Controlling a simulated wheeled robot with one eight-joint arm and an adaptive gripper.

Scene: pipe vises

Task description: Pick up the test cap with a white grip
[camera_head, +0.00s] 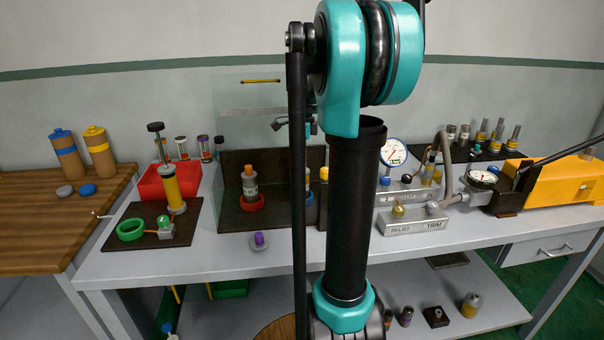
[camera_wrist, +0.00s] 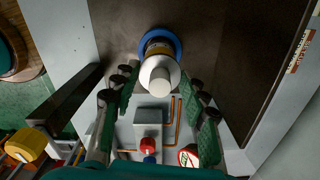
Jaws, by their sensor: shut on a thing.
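In the wrist view, the test cap (camera_wrist: 160,76) has a round white grip on a darker body with a yellowish band. It stands in a blue ring (camera_wrist: 150,36) on a dark surface. My gripper (camera_wrist: 160,86) has its two green-padded fingers on either side of the white grip and is shut on it. I cannot tell whether the cap has left the ring. In the head view, my arm hides my gripper and most of that spot; part of a blue ring (camera_head: 309,198) shows beside the arm.
An orange-topped cap (camera_head: 249,183) stands in a red ring on the left. A purple-topped cap (camera_head: 260,240) stands at the bench front. A grey valve block (camera_head: 414,221) and a yellow pump (camera_head: 552,181) are on the right. A clear panel stands behind the dark fixture.

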